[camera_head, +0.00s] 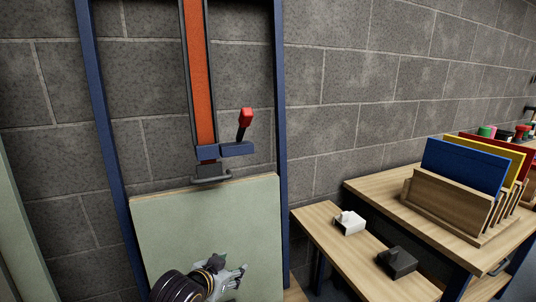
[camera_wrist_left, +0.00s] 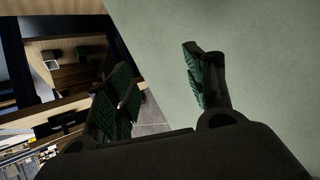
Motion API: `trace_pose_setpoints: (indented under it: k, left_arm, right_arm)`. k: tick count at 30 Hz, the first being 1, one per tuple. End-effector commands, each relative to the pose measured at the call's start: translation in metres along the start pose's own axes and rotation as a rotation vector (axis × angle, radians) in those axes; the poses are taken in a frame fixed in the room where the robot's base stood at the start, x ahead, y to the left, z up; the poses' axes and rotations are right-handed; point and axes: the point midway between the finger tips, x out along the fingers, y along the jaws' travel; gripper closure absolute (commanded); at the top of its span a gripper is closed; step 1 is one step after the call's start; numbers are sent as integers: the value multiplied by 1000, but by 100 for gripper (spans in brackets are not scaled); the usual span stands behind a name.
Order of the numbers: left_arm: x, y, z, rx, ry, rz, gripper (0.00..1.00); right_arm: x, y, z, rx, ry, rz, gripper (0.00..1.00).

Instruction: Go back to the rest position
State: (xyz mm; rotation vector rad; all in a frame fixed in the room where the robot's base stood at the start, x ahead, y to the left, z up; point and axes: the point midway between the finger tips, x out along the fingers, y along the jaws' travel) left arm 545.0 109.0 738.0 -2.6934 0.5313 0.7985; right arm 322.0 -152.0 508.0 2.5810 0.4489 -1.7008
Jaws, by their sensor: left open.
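My left gripper (camera_head: 232,274) is at the bottom of the head view, in front of the pale green panel (camera_head: 200,225). In the left wrist view, my left gripper (camera_wrist_left: 163,88) has its two fingers spread apart with nothing between them. The pale green panel (camera_wrist_left: 250,60) fills the right part of that view behind the fingers. I cannot tell whether the gripper touches the panel. My right gripper is not in view.
A blue frame (camera_head: 283,150) with an orange column (camera_head: 198,75) and a red-handled lever (camera_head: 245,120) stands at the wall. To the right, a wooden bench (camera_head: 335,246) holds a white block (camera_head: 349,223) and a black block (camera_head: 397,262). A rack (camera_head: 447,203) holds coloured panels (camera_head: 462,166).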

Motion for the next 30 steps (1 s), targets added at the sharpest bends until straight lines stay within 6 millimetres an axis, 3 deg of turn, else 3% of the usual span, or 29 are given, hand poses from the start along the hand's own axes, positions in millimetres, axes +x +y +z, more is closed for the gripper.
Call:
trace_pose_setpoints:
  k: [17,30]
  left_arm:
    - [-8,9,114,-178,-175,19,47]
    - [-22,42,215,-282,-354,56,47]
  right_arm:
    - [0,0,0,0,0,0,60]
    - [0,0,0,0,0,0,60]
